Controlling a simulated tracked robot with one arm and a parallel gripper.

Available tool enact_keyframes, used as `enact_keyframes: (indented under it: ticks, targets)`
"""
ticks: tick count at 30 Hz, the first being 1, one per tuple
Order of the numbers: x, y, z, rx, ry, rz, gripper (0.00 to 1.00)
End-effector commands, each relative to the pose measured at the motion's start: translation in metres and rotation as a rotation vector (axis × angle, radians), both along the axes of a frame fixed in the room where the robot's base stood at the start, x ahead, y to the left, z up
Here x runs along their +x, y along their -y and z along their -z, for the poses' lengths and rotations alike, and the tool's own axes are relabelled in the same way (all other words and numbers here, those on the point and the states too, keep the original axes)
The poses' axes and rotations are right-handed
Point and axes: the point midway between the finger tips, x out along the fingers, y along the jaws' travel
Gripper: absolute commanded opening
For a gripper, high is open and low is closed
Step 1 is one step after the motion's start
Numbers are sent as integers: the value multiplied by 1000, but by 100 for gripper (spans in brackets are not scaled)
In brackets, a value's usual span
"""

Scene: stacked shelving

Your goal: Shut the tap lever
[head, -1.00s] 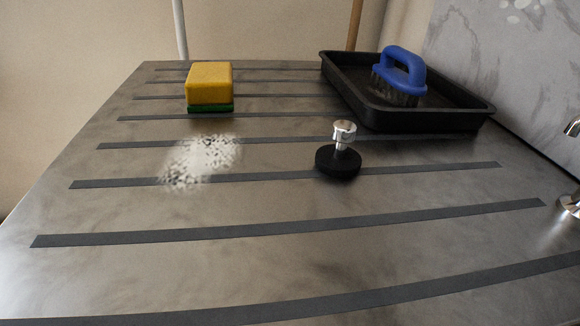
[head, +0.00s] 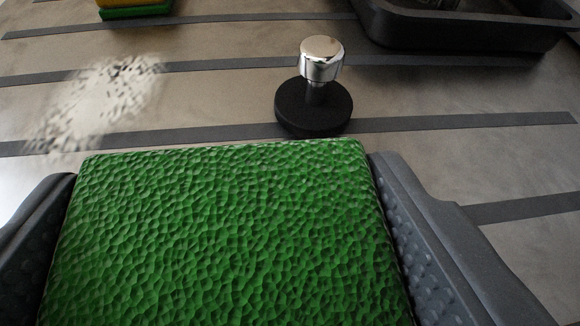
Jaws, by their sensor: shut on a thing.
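My gripper (head: 220,165) fills the lower part of the head view. Its two grey jaws are shut on a wide green block (head: 220,235) with a rough, pebbled face, which spans the gap between them. No tap or tap lever shows now. A plug (head: 321,85) with a shiny chrome knob and a round black base stands upright on the metal surface, just beyond the green block in the picture.
The grey metal draining surface (head: 215,90) has dark strips across it. A white speckled patch (head: 95,100) lies at left. A yellow and green sponge (head: 135,8) is cut off at the top left. A black tray (head: 470,30) stands at the top right.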

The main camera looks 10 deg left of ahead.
Motion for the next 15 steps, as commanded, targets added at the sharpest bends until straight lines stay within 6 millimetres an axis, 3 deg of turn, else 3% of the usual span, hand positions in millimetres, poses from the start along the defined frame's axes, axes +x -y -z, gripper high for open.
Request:
enact_keyframes:
  ticks: [9, 15]
  targets:
    - [13, 3, 4, 1, 1, 4, 54]
    - [13, 5, 26, -1, 1, 5, 54]
